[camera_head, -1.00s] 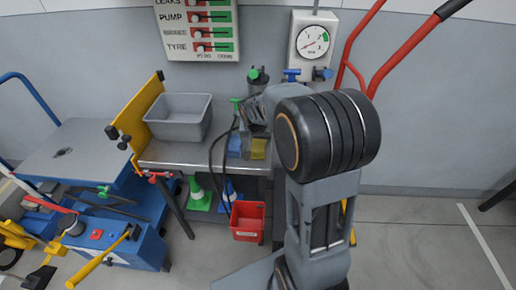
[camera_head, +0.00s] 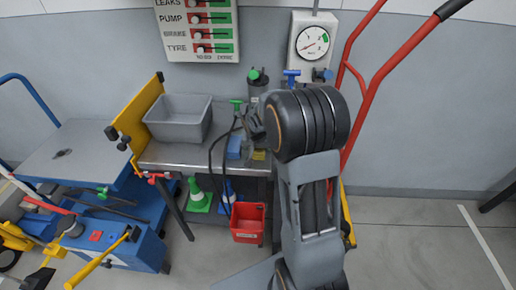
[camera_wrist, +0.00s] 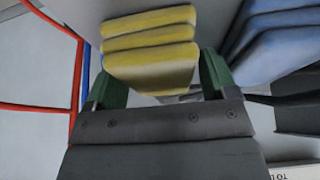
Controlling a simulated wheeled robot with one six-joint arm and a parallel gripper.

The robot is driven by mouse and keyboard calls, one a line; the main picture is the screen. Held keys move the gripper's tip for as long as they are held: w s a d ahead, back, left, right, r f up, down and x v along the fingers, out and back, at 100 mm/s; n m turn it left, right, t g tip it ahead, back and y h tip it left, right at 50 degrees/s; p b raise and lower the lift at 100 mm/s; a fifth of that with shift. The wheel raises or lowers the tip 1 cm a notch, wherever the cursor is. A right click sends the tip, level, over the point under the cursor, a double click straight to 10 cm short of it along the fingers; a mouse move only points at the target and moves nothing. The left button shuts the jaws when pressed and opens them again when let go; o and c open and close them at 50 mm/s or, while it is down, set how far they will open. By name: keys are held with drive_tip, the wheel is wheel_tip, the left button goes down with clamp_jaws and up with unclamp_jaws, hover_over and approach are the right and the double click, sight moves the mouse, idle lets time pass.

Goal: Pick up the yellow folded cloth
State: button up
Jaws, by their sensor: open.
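The yellow folded cloth (camera_wrist: 150,50) lies in stacked folds on the metal bench top. In the head view only a small part of the yellow cloth (camera_head: 259,155) shows, beside my arm. My gripper (camera_wrist: 155,75) is open, with its two green-lined fingers at either side of the cloth's near end in the wrist view. I cannot tell whether the fingers touch it. In the head view my arm hides most of the gripper (camera_head: 250,124).
A blue folded cloth (camera_wrist: 275,40) lies close to the right of the yellow one in the wrist view. A grey bin (camera_head: 178,118) stands on the bench's left part. A black hose (camera_head: 212,160) droops beside the blue cloth.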

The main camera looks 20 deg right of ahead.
drive_tip(key=shift+f, duration=0.1)
idle(0.3)
drive_tip(key=shift+c, duration=0.3)
drive_tip(key=c, duration=0.6)
drive_tip(key=shift+c, duration=0.2)
drive_tip(key=shift+r, duration=0.35)
drive_tip(key=v, duration=0.4)
drive_tip(key=shift+w+r, duration=0.1)
drive_tip(key=shift+w, duration=0.35)
drive_tip(key=s+a+r, duration=0.8)
drive_tip(key=a, duration=0.2)
drive_tip(key=shift+s+r, duration=0.35)
